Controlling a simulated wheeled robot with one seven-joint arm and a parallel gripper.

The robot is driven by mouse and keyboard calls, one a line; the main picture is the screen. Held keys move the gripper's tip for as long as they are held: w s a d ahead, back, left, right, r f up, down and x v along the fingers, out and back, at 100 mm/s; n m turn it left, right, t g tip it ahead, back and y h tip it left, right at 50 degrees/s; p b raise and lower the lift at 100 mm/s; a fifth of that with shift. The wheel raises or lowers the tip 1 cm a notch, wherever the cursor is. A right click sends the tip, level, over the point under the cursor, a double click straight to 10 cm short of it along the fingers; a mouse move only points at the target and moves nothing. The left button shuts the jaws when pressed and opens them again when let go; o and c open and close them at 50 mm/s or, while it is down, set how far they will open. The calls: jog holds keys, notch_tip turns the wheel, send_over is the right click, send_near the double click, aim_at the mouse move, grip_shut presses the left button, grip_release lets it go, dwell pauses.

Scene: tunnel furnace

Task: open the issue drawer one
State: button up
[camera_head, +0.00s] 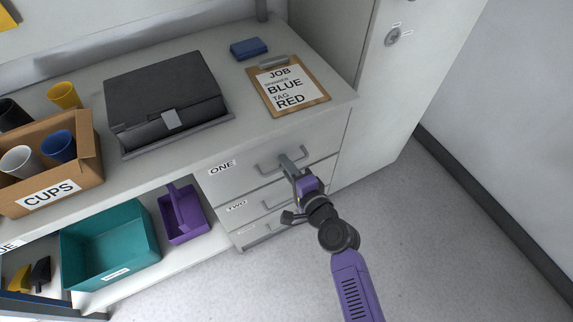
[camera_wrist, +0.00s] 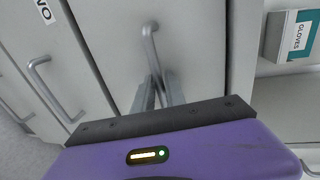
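Drawer one (camera_head: 235,179) is the top drawer of the grey unit under the worktop, with a ONE label (camera_head: 222,168) and a grey bar handle (camera_head: 266,168). Its front looks flush with the unit, so it appears closed. My gripper (camera_head: 290,165) reaches the right part of this handle from the front. In the wrist view the two grey fingers (camera_wrist: 158,90) stand close together on either side of the handle bar (camera_wrist: 150,45), and appear shut on it. The fingers hide part of the bar.
Drawer two (camera_head: 237,208), with its own handle, is just below, with another drawer under it. The worktop bears a clipboard (camera_head: 309,96), a black case (camera_head: 160,85) and a cups box (camera_head: 91,174). A glove box (camera_wrist: 291,36) shows at right in the wrist view. Floor in front is clear.

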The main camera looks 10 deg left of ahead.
grip_shut()
jog(key=shift+s+d, duration=0.1)
dwell(1.2)
